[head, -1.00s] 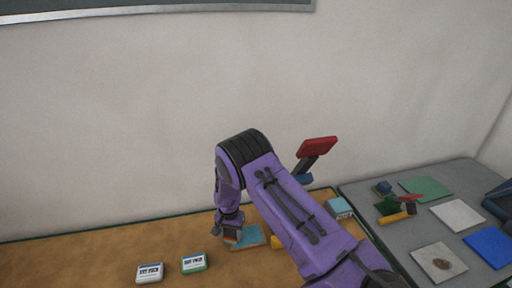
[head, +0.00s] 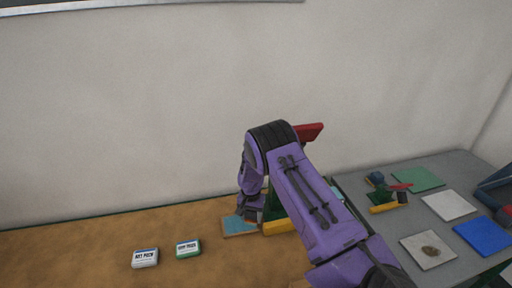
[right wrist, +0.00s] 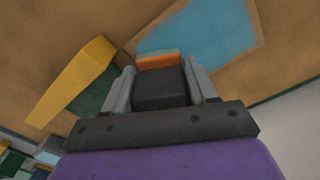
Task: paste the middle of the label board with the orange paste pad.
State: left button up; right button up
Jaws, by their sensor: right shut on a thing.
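The label board (head: 229,234) is a small tan board with a light blue middle, lying on the brown table top in the head view. Its blue part (right wrist: 205,38) fills the upper middle of the right wrist view. My right gripper (right wrist: 163,80) is shut on the paste pad (right wrist: 160,64), a black block with an orange strip at its end. The pad's end overlaps the blue part's edge in that view; I cannot tell whether they touch. In the head view my right gripper (head: 252,212) is at the board's back right side. My left gripper is not in view.
A yellow bar with green (head: 281,227) lies just right of the board. Two small labelled boxes, one white (head: 145,258) and one green-edged (head: 188,249), stand to the left. A grey table (head: 385,228) with coloured squares and tools is at right. Brown table between is free.

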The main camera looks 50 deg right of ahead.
jog(key=shift+s+d, duration=0.4)
jog(key=shift+d, duration=0.25)
jog(key=r, duration=0.1)
jog(key=r+p, duration=0.1)
jog(key=shift+s+d+r+p, duration=0.3)
jog(key=shift+r, duration=0.1)
jog(key=shift+w+a+r+p, duration=0.2)
jog(key=shift+r+p, duration=0.35)
jog(key=shift+p, duration=0.05)
notch_tip(320, 180, up, 2)
jog(key=shift+a+r+p, duration=0.1)
jog(key=shift+p, duration=0.55)
jog(key=shift+r, duration=1)
